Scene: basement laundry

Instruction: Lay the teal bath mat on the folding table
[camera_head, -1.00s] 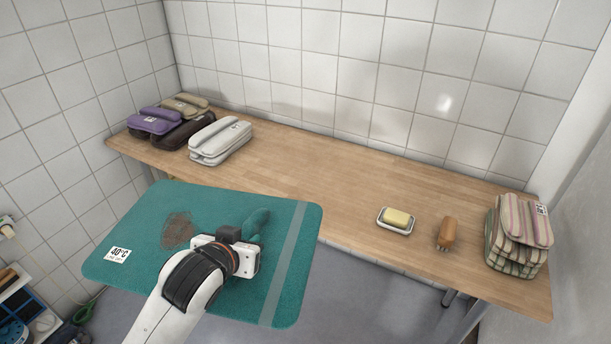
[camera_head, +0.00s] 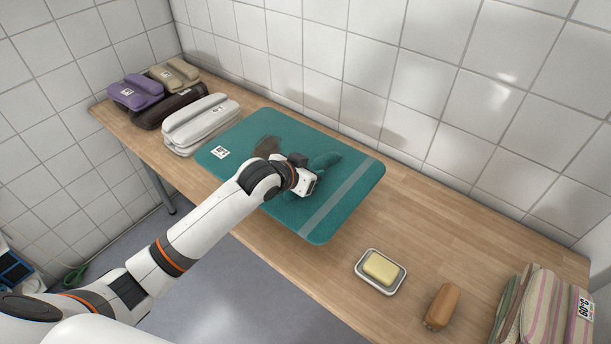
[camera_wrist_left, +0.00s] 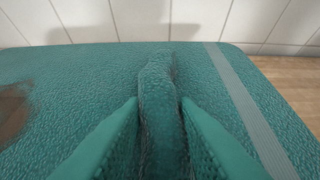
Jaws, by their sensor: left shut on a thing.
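The teal bath mat (camera_head: 290,150) is spread flat over the folding table (camera_head: 450,225), between the folded towels and the soap dish. It has a brown stain, a white care label and a pale stripe near its right end. Its near edge reaches the table's front edge. I cannot tell whether it rests fully on the wood. My left gripper (camera_head: 312,180) is at the mat's middle, shut on a raised teal fold, which also shows between the fingers in the left wrist view (camera_wrist_left: 158,105). The fingers look teal there. My right gripper is not in view.
Folded white (camera_head: 198,122), purple (camera_head: 135,92), dark brown (camera_head: 170,106) and beige (camera_head: 176,73) textiles sit left of the mat. A soap dish (camera_head: 362,282) with yellow soap, a wooden brush (camera_head: 441,306) and striped towels (camera_head: 540,312) stand right. A tiled wall runs behind.

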